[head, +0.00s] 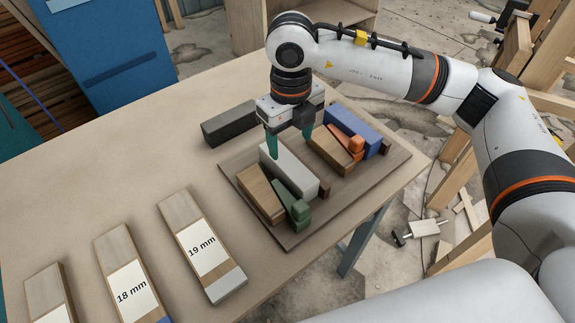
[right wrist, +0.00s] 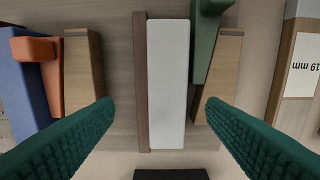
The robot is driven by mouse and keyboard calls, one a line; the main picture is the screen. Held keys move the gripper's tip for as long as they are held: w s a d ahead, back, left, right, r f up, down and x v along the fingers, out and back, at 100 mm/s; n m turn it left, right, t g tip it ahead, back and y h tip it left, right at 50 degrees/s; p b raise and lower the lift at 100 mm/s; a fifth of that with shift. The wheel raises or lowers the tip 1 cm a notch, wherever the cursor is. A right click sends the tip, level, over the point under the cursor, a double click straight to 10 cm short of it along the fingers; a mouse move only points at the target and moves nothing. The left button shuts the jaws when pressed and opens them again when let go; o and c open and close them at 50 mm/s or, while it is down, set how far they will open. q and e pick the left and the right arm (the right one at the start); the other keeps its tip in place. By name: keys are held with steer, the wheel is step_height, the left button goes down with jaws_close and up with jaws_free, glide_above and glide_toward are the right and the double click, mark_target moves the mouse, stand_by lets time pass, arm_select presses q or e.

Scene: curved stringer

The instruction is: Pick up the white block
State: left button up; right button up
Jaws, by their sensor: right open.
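The white block (head: 288,170) lies on the wooden board (head: 231,188), between a wooden block with a green piece and a second wooden block. A thin dark brown strip (right wrist: 140,85) runs along one side of it in the right wrist view, where the white block (right wrist: 168,85) sits in the middle. My right gripper (head: 289,143) is open, its green fingers above the board near the far end of the white block. In the right wrist view the open fingers (right wrist: 158,115) are spread on either side of the block, with nothing between them held. My left gripper is not in view.
A green piece (head: 293,207) and wooden block (head: 260,194) lie close on one side; a wooden block (head: 330,150), orange piece (head: 351,141) and blue block (head: 352,124) lie on the other. A black block (head: 229,124) lies behind the board. Labelled boards (head: 181,212) lie at left.

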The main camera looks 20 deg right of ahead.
mark_target(287, 162)
steer(key=f, duration=0.1)
steer(key=f+p, duration=0.1)
steer(key=f, duration=0.2)
steer(key=shift+s+a+f+p, duration=0.1)
steer(key=shift+s+a+p, duration=0.2)
steer(key=shift+a+p, duration=0.05)
steer(key=shift+w+f, duration=0.1)
steer(key=shift+f, duration=0.5)
steer(key=c, duration=1.2)
steer(key=shift+r, duration=0.1)
